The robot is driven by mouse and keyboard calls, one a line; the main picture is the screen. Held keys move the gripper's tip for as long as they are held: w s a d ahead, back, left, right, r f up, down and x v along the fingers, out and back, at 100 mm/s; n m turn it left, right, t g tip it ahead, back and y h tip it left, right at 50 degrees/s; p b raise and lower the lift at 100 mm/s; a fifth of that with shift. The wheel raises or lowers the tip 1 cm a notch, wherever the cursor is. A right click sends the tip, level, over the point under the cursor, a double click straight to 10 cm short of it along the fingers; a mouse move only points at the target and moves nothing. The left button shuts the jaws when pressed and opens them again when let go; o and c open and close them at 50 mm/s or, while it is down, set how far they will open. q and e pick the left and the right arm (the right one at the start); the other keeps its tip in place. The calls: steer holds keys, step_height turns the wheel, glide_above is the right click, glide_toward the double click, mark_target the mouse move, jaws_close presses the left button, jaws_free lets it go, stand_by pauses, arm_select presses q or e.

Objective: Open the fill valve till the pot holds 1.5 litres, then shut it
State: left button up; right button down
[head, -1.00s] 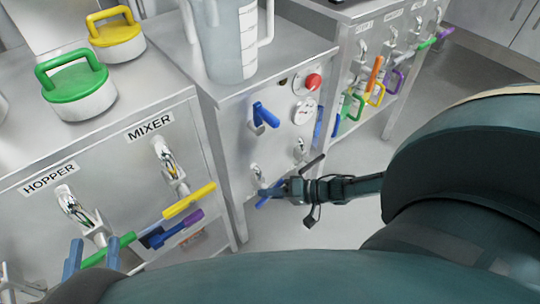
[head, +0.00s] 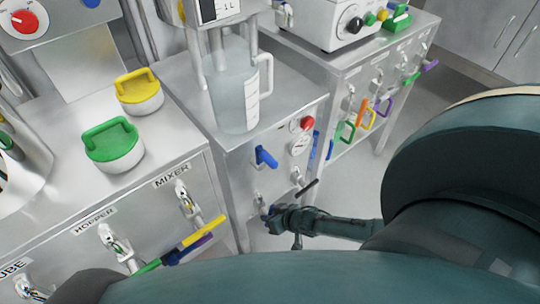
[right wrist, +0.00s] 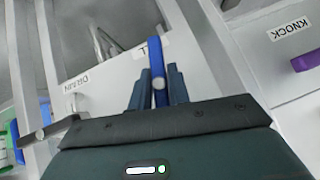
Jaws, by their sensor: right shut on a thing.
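The clear pot (head: 232,98), a jug with a handle and scale marks, stands upright on the middle bench. Its contents look faintly grey; I cannot read the level. My right gripper (head: 270,213) is shut on the blue valve handle (right wrist: 155,55) low on the bench front. In the right wrist view the fingers (right wrist: 159,88) sit either side of this handle. The left fingers do not show.
A black lever (head: 308,188) is beside my right gripper; the DRAIN label (right wrist: 78,84) shows nearby. A display (head: 215,10) is cut off at the top.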

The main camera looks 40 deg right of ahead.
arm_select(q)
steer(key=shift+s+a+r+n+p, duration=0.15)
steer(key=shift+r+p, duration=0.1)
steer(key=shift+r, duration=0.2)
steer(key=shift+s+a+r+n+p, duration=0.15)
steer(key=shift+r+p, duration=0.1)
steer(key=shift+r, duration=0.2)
arm_select(e)
steer(key=shift+n+h, duration=0.5)
steer(key=shift+h, duration=0.4)
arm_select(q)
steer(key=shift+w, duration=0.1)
arm_select(e)
steer(key=c, duration=1.3)
jaws_free()
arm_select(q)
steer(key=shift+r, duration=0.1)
arm_select(e)
steer(key=shift+s+r, duration=0.15)
arm_select(q)
steer(key=p, duration=0.3)
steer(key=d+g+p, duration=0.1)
steer(key=p, duration=0.2)
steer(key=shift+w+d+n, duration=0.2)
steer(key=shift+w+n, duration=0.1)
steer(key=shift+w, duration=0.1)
arm_select(e)
steer(key=v, duration=1.2)
steer(key=shift+s+r, duration=0.2)
steer(key=shift+s, duration=0.15)
